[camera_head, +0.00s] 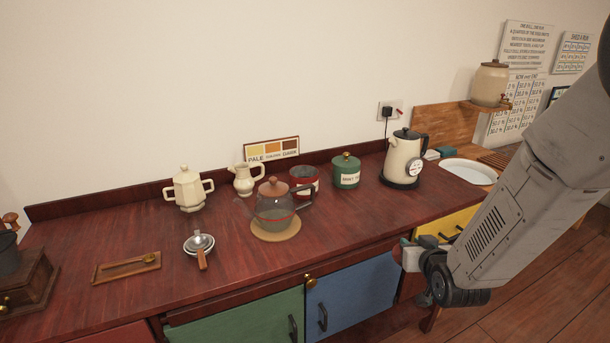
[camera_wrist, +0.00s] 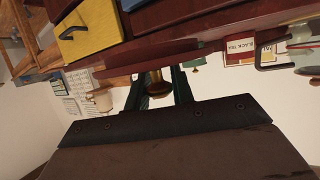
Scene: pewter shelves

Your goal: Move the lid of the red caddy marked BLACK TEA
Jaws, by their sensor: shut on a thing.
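The red caddy (camera_head: 304,182) stands at the back of the dark red counter, behind the glass teapot, which partly covers it. Its top looks open, with a dark inside. In the wrist view the caddy (camera_wrist: 240,46) shows near the upper right, its BLACK TEA label turned over. My gripper (camera_head: 402,254) is in front of the counter's front edge at the right, well away from the caddy. In the wrist view my gripper (camera_wrist: 158,84) is shut on a brass knob, seemingly the lid's (camera_wrist: 157,86).
A teapot (camera_head: 273,203) stands on a round mat. A lidded green caddy (camera_head: 346,173) and a cream kettle (camera_head: 402,158) stand right of the red caddy. A strainer (camera_head: 199,243) and a wooden tray (camera_head: 125,268) lie left. The counter's front middle is clear.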

